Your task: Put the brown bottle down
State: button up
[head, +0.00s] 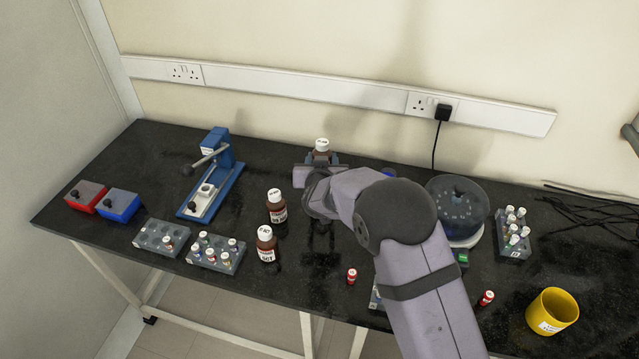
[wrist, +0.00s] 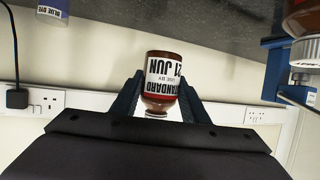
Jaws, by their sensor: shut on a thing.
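The brown bottle (head: 321,146) with a white cap is in my gripper (head: 319,160) near the back of the bench in the head view. In the wrist view, which is upside down, the bottle (wrist: 162,75) sits between the two fingers of my gripper (wrist: 160,82), its label reading STANDARD 21 JUN. The bottle looks upright. My gripper is shut on it. The arm hides its lower part in the head view, and I cannot tell how far its base is above the bench.
Two other brown bottles (head: 276,207) (head: 266,244) stand left of my arm. A blue press (head: 216,175), vial racks (head: 216,253) (head: 513,233) and red and blue blocks (head: 118,205) stand around. A round device (head: 456,208) is at right, with a yellow mug (head: 551,311) in front.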

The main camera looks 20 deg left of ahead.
jog(key=s+a+r+n+y+b, duration=0.1)
jog(key=s+a+r+b, duration=0.15)
jog(key=s, duration=0.25)
jog(key=s+a+r+y+b, duration=0.1)
jog(key=s+a, duration=0.3)
jog(key=s, duration=0.1)
jog(key=s+d+f+m+h, duration=0.1)
jog(key=s+d+f+h, duration=0.15)
jog(key=d, duration=0.45)
jog(key=shift+w+a+f, duration=0.1)
jog(key=shift+w+f, duration=0.1)
jog(key=shift+f, duration=2.45)
jog(key=shift+w+f, duration=0.2)
jog(key=shift+f, duration=2.4)
jog(key=shift+f, duration=0.2)
jog(key=o, duration=1.2)
